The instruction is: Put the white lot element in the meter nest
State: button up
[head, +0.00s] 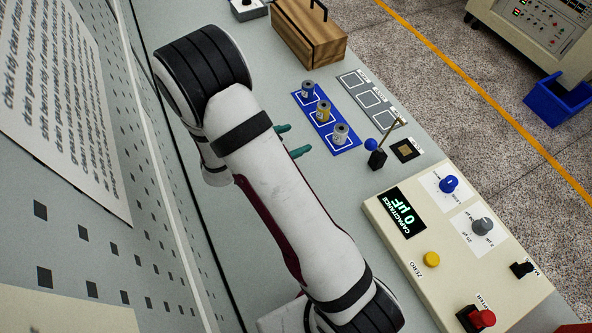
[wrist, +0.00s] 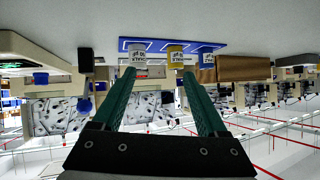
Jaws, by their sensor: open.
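The white lot element (head: 340,135) is a small upright cylinder in the square of the blue mat (head: 353,150) closest to the meter. In the wrist view the white element (wrist: 137,59) appears beyond the left fingertip. My gripper (head: 294,140) is open and empty, its green fingers pointing toward the mat from the left, short of the white element. The open fingers also show in the wrist view (wrist: 159,72). A dark square with a tan centre (head: 405,150), possibly the meter nest, lies near the capacitance meter (head: 415,258), which reads 0 µF.
The yellow element (head: 323,111) and a blue-banded element (head: 308,89) stand in the mat's other squares. A lever on a black block (head: 377,158), with a blue ball, stands between mat and dark square. A grey marked mat (head: 370,97) is empty. A wooden box (head: 308,40) stands behind.

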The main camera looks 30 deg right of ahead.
jog(key=w+a+r+n+t+y, duration=0.3)
jog(key=w+a+r+t+y, duration=0.15)
jog(key=a+r+y, duration=0.45)
jog(key=s+a+r+n+g+y, duration=0.2)
jog(key=s+a+n, duration=0.1)
jog(key=s, duration=0.5)
jog(key=s+a+r+n+g+y, duration=0.3)
jog(key=s+a, duration=0.3)
jog(key=s, duration=0.2)
jog(key=shift+s+r, duration=0.3)
jog(key=shift+s, duration=0.1)
jog(key=shift+o, duration=0.5)
jog(key=s+d+n+g+h, duration=0.1)
jog(key=s+d+g, duration=0.3)
jog(key=s, duration=0.9)
jog(key=shift+r, duration=0.35)
jog(key=shift+d, duration=0.1)
jog(key=shift+w, duration=0.15)
